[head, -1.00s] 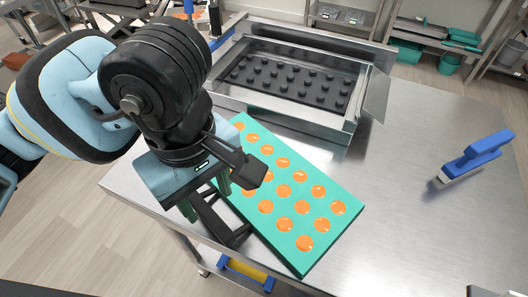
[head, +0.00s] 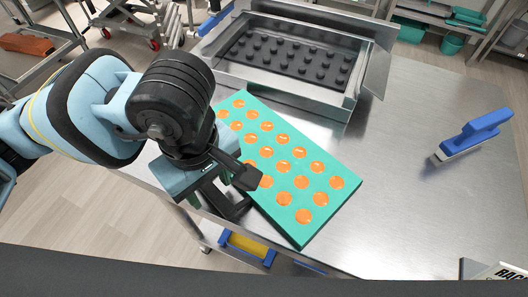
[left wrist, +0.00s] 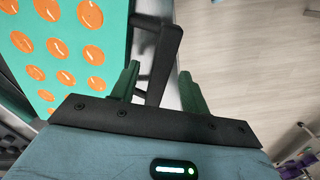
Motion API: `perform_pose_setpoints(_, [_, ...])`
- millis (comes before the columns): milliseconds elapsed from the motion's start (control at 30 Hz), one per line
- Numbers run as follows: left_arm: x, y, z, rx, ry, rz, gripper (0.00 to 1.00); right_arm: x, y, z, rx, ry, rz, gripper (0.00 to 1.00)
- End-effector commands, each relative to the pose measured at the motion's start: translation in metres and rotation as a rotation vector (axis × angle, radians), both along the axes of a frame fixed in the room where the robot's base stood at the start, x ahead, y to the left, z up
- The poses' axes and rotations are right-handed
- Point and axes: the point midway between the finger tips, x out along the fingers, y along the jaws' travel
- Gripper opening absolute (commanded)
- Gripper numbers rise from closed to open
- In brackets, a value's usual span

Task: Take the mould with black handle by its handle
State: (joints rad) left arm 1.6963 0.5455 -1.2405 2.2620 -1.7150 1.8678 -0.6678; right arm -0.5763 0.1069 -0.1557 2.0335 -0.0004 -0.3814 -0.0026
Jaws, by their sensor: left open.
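The mould is a teal slab (head: 318,217) with rows of orange rounds, lying on the steel table. Its black handle (left wrist: 163,62) stands out from its edge on the gripper's side. My left gripper (left wrist: 158,88) is open, its two green fingers apart. In the left wrist view the handle's bar lies between and just beyond the fingertips. I cannot tell whether either finger touches it. In the head view my left gripper (head: 225,200) is over the handle end of the mould, its fingers mostly hidden. My right gripper is not in view.
A steel tray (head: 346,100) with a black studded plate (head: 290,55) stands behind the mould. A blue-handled scraper (head: 472,135) is at the right. A partly seen lettered item (head: 495,272) is at the front right.

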Motion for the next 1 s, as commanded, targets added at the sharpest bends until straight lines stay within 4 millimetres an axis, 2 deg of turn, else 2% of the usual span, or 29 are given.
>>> perform_pose_setpoints(133, [0.0, -0.0003, -0.0142, -0.001, 0.001, 0.001, 0.45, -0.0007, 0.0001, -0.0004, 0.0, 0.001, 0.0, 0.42])
perform_pose_setpoints(400, [0.0001, -0.0003, -0.0164, -0.001, -0.001, 0.001, 0.45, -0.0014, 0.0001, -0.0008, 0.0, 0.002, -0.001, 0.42])
perform_pose_setpoints(733, [0.0002, -0.0003, -0.0161, -0.001, 0.0, 0.001, 0.02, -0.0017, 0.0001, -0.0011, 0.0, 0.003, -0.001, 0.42])
perform_pose_setpoints(1000, [0.0005, -0.0006, -0.0155, -0.002, -0.002, 0.001, 0.0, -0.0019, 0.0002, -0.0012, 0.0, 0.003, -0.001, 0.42])
